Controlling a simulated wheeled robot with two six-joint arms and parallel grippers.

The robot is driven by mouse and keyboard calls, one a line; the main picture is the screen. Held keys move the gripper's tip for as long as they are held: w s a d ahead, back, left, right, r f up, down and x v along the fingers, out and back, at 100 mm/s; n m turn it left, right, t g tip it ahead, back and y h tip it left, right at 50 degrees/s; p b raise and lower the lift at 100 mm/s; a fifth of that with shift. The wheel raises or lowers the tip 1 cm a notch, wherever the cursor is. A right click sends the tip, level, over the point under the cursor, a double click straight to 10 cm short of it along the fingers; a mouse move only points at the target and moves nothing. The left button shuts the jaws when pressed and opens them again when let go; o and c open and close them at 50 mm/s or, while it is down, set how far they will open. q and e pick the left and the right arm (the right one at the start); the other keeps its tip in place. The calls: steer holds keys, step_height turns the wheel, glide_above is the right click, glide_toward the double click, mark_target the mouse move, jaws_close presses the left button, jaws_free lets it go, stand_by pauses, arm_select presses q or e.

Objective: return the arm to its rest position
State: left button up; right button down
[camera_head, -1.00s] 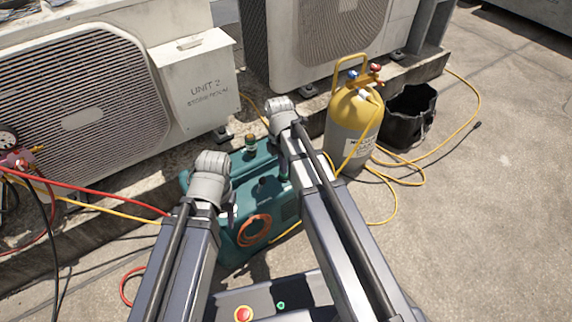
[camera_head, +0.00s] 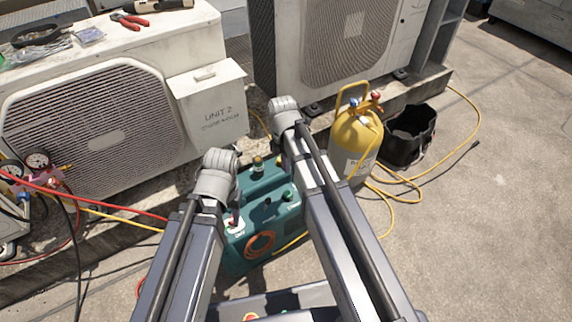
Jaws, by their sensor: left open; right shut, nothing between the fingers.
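My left arm (camera_head: 185,265) comes in from the bottom left and ends in view at a grey rounded joint (camera_head: 217,175). My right arm (camera_head: 345,240) rises from the bottom centre-right to a similar grey joint (camera_head: 285,112). Both arms look folded, and I cannot make out either gripper's fingers. The grippers seem hidden behind my own arm links. I see nothing held. Both arms overlap, in the picture, a teal machine (camera_head: 268,210) with an orange coiled hose that stands on the ground.
A yellow-and-grey cylinder (camera_head: 357,140) and a black bucket (camera_head: 407,138) stand right of my arms. Condenser units (camera_head: 95,130) line the back. Gauges (camera_head: 38,162) with red and yellow hoses are at the left. Yellow hose (camera_head: 400,196) lies on the ground; open concrete (camera_head: 480,240) is at right.

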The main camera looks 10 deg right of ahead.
stand_by(0.8)
steer(key=s+a+r+m+h+p, duration=0.1)
steer(key=s+a+m, duration=0.3)
steer(key=s+m, duration=0.4)
steer(key=s+a+r+m+p, duration=0.1)
steer(key=s+a+m, duration=0.2)
steer(key=s+m, duration=0.55)
step_height(320, 180, up, 38)
steer(key=w+m+p, duration=0.1)
steer(key=p, duration=3.7)
steer(key=shift+w+a+m, duration=0.25)
steer(key=shift+w+m, duration=0.05)
steer(key=shift+m, duration=0.05)
